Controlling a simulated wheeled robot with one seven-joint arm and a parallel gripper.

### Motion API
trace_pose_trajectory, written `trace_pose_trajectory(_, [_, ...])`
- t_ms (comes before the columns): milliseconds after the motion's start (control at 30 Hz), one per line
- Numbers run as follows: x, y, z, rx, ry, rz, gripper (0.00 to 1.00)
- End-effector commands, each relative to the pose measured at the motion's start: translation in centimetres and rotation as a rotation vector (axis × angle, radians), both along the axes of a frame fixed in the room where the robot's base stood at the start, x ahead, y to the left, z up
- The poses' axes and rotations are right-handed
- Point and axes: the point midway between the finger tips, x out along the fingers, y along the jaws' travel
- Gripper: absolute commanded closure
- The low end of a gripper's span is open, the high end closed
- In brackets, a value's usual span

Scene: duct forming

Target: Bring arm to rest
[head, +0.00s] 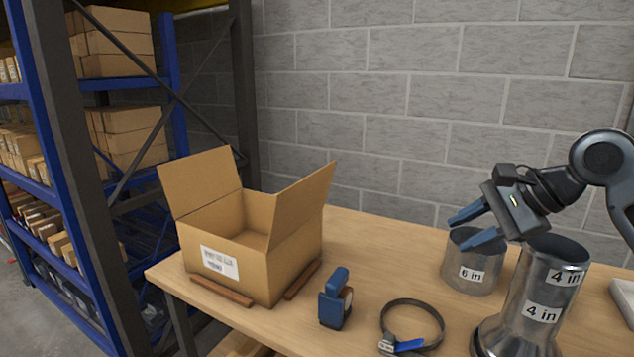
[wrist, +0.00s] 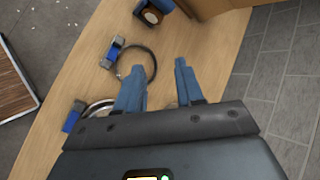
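My gripper (head: 455,236) is at the right of the head view, its two blue fingers apart with nothing visible between them. It points left, above the bench, in front of and over the short metal duct marked "6 in" (head: 472,274). Beside it stands the taller duct piece marked "4 in" (head: 548,290), with a flared base. In the wrist view my gripper (wrist: 157,68) also shows spread fingers over the wooden bench (wrist: 88,62). My arm comes in from the right edge.
An open, empty-looking cardboard box (head: 228,255) stands at the bench's left. A blue tool (head: 333,300) and a ring clamp with a blue tab (head: 410,328) lie in front. A second blue-tabbed ring (wrist: 74,116) shows in the wrist view. Blue shelving (head: 45,190) stands left; a block wall is behind.

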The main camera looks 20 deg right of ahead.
Motion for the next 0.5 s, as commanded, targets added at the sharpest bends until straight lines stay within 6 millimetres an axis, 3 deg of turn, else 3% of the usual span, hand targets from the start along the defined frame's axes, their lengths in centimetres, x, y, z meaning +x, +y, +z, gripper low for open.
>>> trace_pose_trajectory(33, [1.1, 2.3, -0.3, 0.028, -0.071, 0.032, 0.63])
trace_pose_trajectory(200, [3.8, 7.9, -0.6, 0.072, -0.305, 0.087, 0.63])
trace_pose_trajectory(500, [4.8, 15.4, -2.5, 0.076, -0.622, 0.06, 0.63])
